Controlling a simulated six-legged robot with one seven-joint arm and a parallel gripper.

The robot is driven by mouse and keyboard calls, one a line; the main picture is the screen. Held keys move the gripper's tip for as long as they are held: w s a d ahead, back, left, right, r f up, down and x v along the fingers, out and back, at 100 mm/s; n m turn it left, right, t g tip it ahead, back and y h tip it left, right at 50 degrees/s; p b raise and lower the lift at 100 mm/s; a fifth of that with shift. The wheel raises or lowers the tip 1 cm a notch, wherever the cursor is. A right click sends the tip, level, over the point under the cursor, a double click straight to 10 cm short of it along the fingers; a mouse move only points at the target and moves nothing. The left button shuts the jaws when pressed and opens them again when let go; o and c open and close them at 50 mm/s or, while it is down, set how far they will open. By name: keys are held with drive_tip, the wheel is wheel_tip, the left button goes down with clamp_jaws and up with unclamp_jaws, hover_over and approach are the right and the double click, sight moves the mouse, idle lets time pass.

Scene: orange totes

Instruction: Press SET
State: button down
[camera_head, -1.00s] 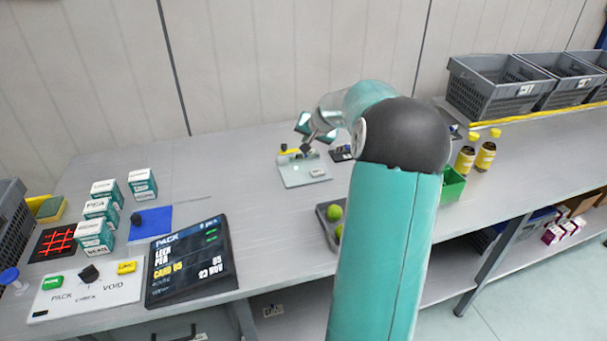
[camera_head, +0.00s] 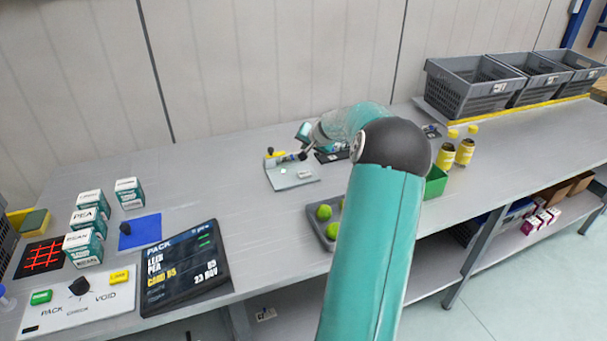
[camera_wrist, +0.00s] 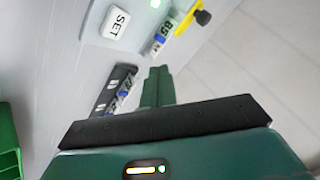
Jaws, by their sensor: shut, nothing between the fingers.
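The same plate lies on the bench in the head view (camera_head: 292,180). My gripper (camera_wrist: 160,75) has its fingers together with nothing between them. In the wrist view its tips are below and right of the button, apart from it. In the head view my gripper (camera_head: 304,150) is above the plate's far right part, and my arm partly hides this area.
Near the plate are a number strip (camera_wrist: 160,42), a yellow part with a black knob (camera_wrist: 192,18) and a dark block with tags (camera_wrist: 115,90). A grey tray with green balls (camera_head: 314,226) and a green bin (camera_head: 436,182) stand nearby. A display panel (camera_head: 185,268) lies left.

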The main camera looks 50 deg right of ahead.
sight(306, 175)
drive_tip(key=shift+a+f, duration=0.1)
drive_tip(key=shift+f, duration=3.7)
drive_tip(key=shift+f, duration=0.15)
drive_tip(key=shift+f, duration=0.3)
drive_tip(key=shift+f, duration=0.5)
drive_tip(key=shift+r, duration=0.95)
drive_tip(key=shift+r, duration=0.1)
drive_tip(key=shift+r, duration=2.4)
